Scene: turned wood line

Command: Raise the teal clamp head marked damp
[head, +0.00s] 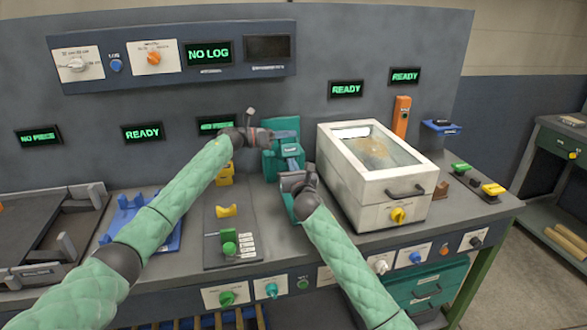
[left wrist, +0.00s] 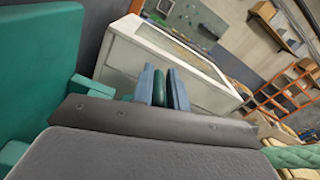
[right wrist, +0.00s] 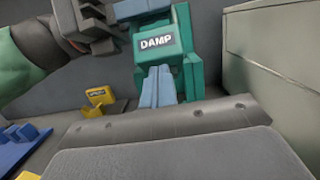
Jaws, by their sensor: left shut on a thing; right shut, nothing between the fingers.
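The teal clamp head with a DAMP label (right wrist: 160,42) faces my right wrist camera. In the head view the teal clamp (head: 270,165) stands against the back panel, left of the white box. My left gripper (head: 287,134) is at the top of the clamp head. In the left wrist view its blue fingers are shut on a dark green bar (left wrist: 159,88), seemingly part of the clamp head. My right gripper (head: 292,164) is lower, in front of the clamp. Its blue fingers (right wrist: 158,84) are together and empty, just below the DAMP label. Whether they touch the clamp I cannot tell.
A white box with a glass lid (head: 375,175) stands close on the right of both grippers. A yellow part (head: 225,174) and a panel with a green knob (head: 229,248) lie to the left. A blue fixture (head: 140,218) is farther left.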

